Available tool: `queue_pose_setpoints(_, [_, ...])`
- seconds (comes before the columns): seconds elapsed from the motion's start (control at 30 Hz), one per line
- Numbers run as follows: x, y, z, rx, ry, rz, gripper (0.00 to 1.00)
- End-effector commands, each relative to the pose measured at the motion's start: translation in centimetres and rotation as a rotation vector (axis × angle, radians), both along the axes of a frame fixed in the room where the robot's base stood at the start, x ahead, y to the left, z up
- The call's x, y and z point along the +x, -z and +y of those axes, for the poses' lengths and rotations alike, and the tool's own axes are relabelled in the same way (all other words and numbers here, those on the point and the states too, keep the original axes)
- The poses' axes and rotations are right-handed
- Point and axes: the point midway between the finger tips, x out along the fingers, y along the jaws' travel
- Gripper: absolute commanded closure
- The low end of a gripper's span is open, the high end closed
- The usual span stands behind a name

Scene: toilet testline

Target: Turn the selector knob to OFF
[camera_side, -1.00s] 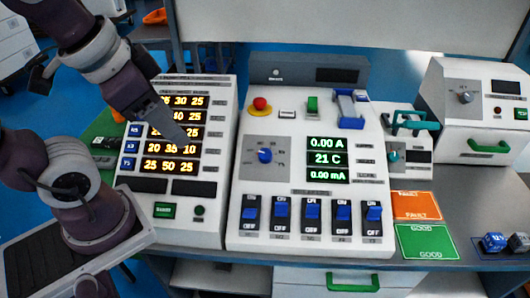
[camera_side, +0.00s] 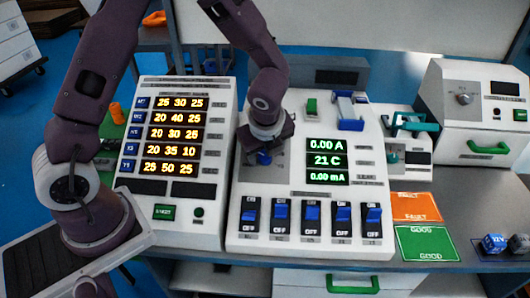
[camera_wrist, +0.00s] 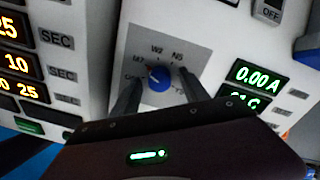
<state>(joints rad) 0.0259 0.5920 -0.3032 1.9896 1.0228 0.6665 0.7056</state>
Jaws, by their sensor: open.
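The selector knob (camera_side: 263,157) is a small blue dial on a grey plate (camera_side: 248,173) on the white control panel. My gripper (camera_side: 262,148) is at the knob, coming from above. In the wrist view my gripper's two dark fingers (camera_wrist: 157,88) are apart, one on each side of the knob. I cannot tell whether they touch it. The lettering at the left of the dial is partly blurred.
Green displays (camera_side: 327,160) are right of the knob. A row of blue switches (camera_side: 312,213) lies below it. A panel of yellow number displays (camera_side: 174,134) stands to the left. Orange and green cards (camera_side: 417,206) lie at the right.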

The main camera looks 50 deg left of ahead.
Motion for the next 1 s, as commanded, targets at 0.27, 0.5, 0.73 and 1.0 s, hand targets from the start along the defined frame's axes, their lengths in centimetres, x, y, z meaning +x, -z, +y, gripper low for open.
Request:
queue_pose_setpoints(0.27, [0.07,0.26,0.11,-0.001,-0.002,-0.001,0.49])
queue_pose_setpoints(0.5, [0.06,0.24,0.11,-0.001,-0.002,-0.001,0.96])
queue_pose_setpoints(0.73, [0.05,0.22,0.11,-0.003,-0.011,-0.004,1.0])
queue_pose_setpoints(1.0, [0.04,0.18,0.17,-0.037,-0.116,-0.038,1.0])
